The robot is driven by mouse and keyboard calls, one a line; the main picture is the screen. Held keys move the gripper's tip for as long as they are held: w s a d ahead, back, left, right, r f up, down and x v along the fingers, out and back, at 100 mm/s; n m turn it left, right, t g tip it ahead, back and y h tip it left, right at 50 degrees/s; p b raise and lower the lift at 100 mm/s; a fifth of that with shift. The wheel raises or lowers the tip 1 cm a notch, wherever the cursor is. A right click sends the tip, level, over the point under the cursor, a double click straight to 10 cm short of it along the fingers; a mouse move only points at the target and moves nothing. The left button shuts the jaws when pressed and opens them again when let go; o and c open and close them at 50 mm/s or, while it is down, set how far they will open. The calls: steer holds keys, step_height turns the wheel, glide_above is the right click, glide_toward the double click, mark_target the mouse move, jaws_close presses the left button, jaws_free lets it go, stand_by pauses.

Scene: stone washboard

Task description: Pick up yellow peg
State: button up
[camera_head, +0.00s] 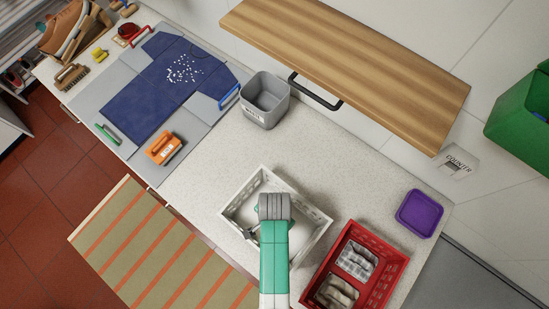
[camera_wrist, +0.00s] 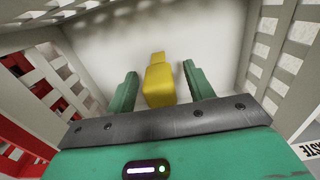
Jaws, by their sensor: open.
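The yellow peg (camera_wrist: 159,85) lies in the white basket (camera_wrist: 215,48), against its pale inner surface. In the wrist view it sits between the two green fingers of my gripper (camera_wrist: 160,68), with visible gaps on both sides. The fingers are spread and the peg is not clamped. In the head view my arm reaches down into the white basket (camera_head: 318,214), and my arm hides the peg and the fingertips there.
A red crate (camera_head: 395,257) with packed items stands right of the basket. A grey bin (camera_head: 265,98) stands behind it, under a wooden shelf (camera_head: 350,50). The basket's slatted walls rise close around my gripper. Counter behind the basket is clear.

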steer(key=c, duration=1)
